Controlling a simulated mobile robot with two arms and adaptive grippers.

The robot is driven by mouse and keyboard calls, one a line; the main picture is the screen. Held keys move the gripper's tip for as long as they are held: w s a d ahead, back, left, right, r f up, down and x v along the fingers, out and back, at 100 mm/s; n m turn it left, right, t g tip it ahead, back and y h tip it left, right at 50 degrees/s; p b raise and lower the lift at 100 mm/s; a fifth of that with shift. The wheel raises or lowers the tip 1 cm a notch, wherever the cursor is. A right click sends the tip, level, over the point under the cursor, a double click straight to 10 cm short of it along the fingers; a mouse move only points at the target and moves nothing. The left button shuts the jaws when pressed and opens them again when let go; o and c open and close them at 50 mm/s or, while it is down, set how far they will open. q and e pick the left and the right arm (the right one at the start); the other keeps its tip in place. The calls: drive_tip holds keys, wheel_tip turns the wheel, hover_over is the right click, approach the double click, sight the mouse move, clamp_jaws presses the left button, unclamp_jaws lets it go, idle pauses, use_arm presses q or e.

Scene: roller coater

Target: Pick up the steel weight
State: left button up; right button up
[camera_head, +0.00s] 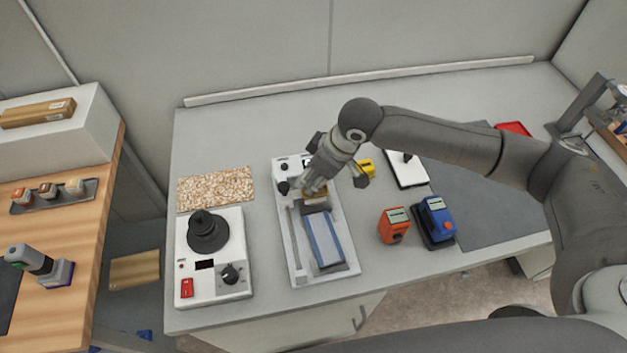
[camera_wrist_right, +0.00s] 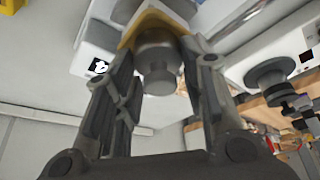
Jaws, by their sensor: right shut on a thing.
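The steel weight (camera_wrist_right: 158,66) is a grey metal cylinder with a narrower neck and a round knob. In the right wrist view it sits between the two fingers of my right gripper (camera_wrist_right: 163,48), which is shut on it. In the head view my right gripper (camera_head: 316,183) is over the upper part of the white roller coater (camera_head: 337,273), and it hides the weight there. A yellow-brown block (camera_head: 315,198) shows just below the fingers. I cannot tell whether the weight still touches what is under it. My left gripper is not in view.
A white device with a black round top (camera_head: 208,232) stands left of the coater. An orange device (camera_head: 393,225) and a blue device (camera_head: 437,218) stand to the right. A speckled board (camera_head: 215,188) lies behind left. A dark mat (camera_head: 490,205) covers the right side.

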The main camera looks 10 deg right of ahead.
drive_tip(key=shift+c, duration=0.6)
drive_tip(key=shift+w+r, duration=0.1)
